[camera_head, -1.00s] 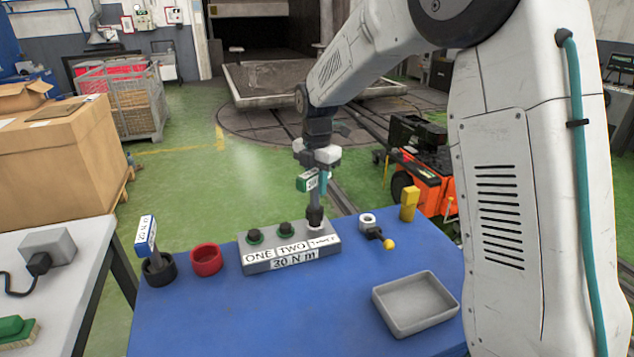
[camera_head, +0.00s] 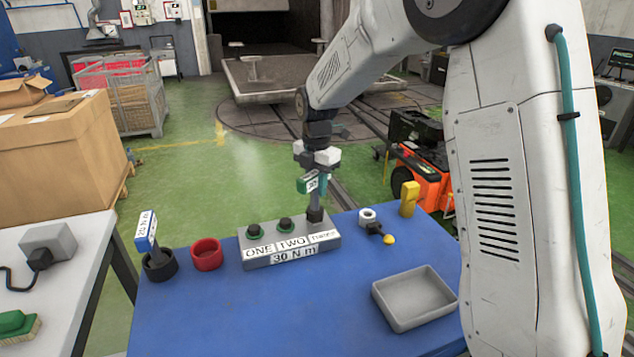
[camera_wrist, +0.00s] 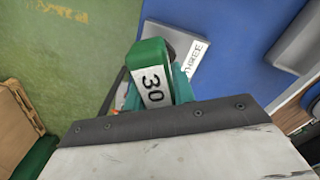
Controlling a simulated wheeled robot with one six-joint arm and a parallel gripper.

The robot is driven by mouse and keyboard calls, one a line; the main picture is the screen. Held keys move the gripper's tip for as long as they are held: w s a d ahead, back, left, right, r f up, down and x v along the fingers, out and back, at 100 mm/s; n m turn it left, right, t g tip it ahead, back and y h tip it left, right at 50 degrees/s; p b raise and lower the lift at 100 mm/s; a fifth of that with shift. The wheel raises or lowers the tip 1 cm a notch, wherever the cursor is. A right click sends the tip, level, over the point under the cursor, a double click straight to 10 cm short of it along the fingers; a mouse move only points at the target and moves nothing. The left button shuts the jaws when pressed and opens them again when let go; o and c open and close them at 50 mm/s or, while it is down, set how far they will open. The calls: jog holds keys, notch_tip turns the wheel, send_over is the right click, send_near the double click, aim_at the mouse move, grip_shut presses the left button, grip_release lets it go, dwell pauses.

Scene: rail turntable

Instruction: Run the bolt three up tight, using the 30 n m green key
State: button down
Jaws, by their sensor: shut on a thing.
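My gripper (camera_head: 318,172) is shut on the green key (camera_head: 307,184), whose label reads 30 in the wrist view (camera_wrist: 152,82). The key stands upright, its dark socket end (camera_head: 315,214) down at the right end of the grey block (camera_head: 262,261), over the position labelled THREE. The socket hides bolt three. The block's front label reads 30 N m. The THREE label also shows in the wrist view (camera_wrist: 196,56).
A blue-labelled key (camera_head: 146,231) leans in a black holder (camera_head: 160,266) at the left, beside an empty red holder (camera_head: 206,254). A white ring (camera_head: 367,217), a yellow block (camera_head: 409,199) and a yellow-knobbed piece (camera_head: 388,239) lie right. A grey tray (camera_head: 414,298) sits front right.

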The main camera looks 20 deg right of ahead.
jog(key=m, duration=0.4)
jog(key=shift+s, duration=0.1)
jog(key=shift+m, duration=0.6)
jog(key=m, duration=0.3)
jog(key=shift+s, duration=0.1)
jog(key=shift+m, duration=1.1)
